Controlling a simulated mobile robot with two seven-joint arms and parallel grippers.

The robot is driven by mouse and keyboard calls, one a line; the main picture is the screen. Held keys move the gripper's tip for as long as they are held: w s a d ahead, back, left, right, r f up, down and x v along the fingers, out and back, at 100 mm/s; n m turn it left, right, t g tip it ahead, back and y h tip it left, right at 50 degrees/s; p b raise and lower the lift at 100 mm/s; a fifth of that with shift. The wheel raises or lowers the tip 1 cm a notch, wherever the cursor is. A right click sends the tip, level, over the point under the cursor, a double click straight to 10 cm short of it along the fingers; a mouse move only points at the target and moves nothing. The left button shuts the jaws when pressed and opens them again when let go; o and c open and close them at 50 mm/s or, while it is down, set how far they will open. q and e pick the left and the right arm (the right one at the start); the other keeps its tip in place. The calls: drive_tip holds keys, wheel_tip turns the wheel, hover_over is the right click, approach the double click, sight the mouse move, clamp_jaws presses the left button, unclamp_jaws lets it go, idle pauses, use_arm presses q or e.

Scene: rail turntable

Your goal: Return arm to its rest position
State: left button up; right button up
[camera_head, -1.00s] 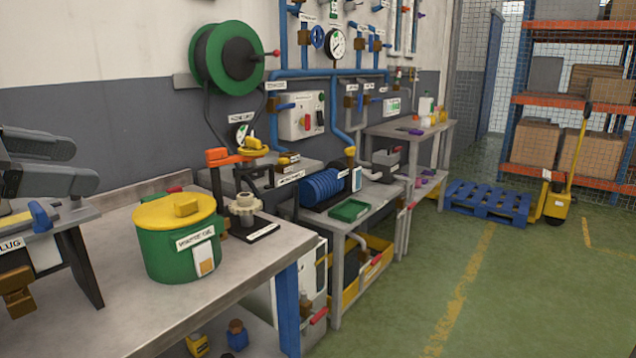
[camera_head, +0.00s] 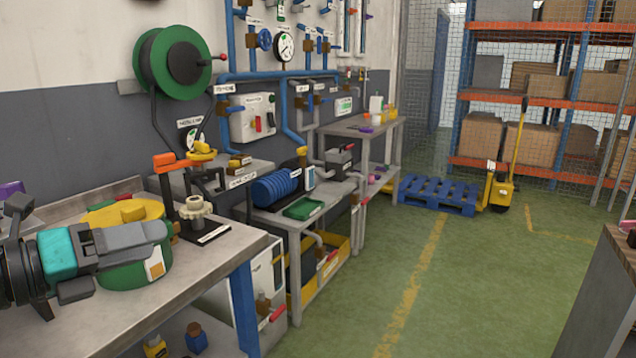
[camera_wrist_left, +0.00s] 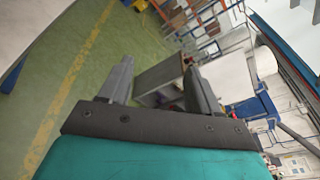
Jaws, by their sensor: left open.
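My left gripper (camera_head: 140,247), with a teal body and grey fingers, comes in from the left in the head view. It is in front of the green drum with a yellow lid (camera_head: 122,214) and hides much of it. In the left wrist view its two grey fingers (camera_wrist_left: 160,86) stand apart with nothing held between them. I cannot tell from the head view how far the gripper is from the drum. My right gripper is not in view.
The grey workbench (camera_head: 205,275) runs along the left, with a beige handwheel fitting (camera_head: 195,210) on it. A green hose reel (camera_head: 172,62) hangs on the wall. A blue pallet (camera_head: 437,194) stands farther back. Another bench (camera_head: 604,305) borders the right; green floor lies between.

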use_arm(q)
drive_tip(key=s+d+f+n+t+y+p, duration=0.1)
drive_tip(key=d+f+n+y, duration=0.1)
drive_tip(key=f+n, duration=0.8)
drive_tip(key=s+d+f+n+t+y+p, duration=0.1)
drive_tip(key=f+n+y, duration=0.1)
drive_tip(key=f+n, duration=0.85)
drive_tip(key=s+d+f+n+g+y, duration=0.2)
drive_tip(key=s+f+n, duration=0.4)
drive_tip(key=f, duration=0.2)
drive_tip(key=s+d+f+n+g+y, duration=0.2)
drive_tip(key=s+f+n, duration=0.4)
drive_tip(key=f, duration=0.2)
drive_tip(key=shift+s+d+f, duration=0.2)
drive_tip(key=shift+d+f, duration=0.05)
